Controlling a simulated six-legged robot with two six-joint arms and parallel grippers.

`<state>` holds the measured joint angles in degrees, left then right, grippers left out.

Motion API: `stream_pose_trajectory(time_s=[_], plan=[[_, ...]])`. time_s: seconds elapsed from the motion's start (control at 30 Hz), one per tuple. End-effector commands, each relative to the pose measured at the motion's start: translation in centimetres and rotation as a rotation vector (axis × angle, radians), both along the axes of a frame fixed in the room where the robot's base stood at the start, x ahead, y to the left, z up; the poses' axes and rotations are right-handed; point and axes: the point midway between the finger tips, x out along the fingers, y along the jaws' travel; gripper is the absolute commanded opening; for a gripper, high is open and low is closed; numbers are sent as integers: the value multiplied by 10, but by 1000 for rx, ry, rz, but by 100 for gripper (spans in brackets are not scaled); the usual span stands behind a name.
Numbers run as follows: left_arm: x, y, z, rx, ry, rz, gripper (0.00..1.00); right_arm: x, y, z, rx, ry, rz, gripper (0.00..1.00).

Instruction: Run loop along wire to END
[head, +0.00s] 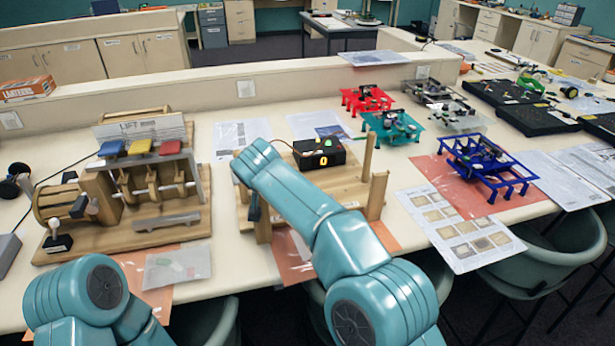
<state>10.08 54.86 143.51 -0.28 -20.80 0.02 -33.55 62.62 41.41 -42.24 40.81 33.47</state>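The wire game stands on a wooden base (342,187) near the middle of the table. Its black box (319,154) shows a yellow 0 and has a green piece on top. Two wooden posts (376,196) (368,156) stand at the right, and another post (263,222) at the front left. A small dark part (253,206) shows beside the front left post; I cannot tell what it is. My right arm crosses in front of the game, hiding most of its middle. I cannot make out the wire, loop, END mark or either gripper.
A wooden lift model (172,219) with coloured blocks stands left of the game. Red (366,99), teal (391,126) and blue (486,164) frames stand to the right. Paper sheets (457,228) lie nearby. A low wall (190,87) runs behind the table.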

Motion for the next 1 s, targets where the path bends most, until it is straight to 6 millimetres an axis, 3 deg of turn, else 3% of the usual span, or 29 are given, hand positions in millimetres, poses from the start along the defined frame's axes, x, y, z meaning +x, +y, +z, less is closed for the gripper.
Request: stream_pose_trajectory(time_s=[0.37,0.4,0.47,1.0], plan=[[0,0,0,0,0,0,0,0,0,0,0,0,0,8],[0,0,0,0,0,0,0,0,0,0,0,0,0,40],[0,0,0,0,0,0,0,0,0,0,0,0,0,57],[0,0,2,0,0,0,0,0,0,3,0,0,0,60]])
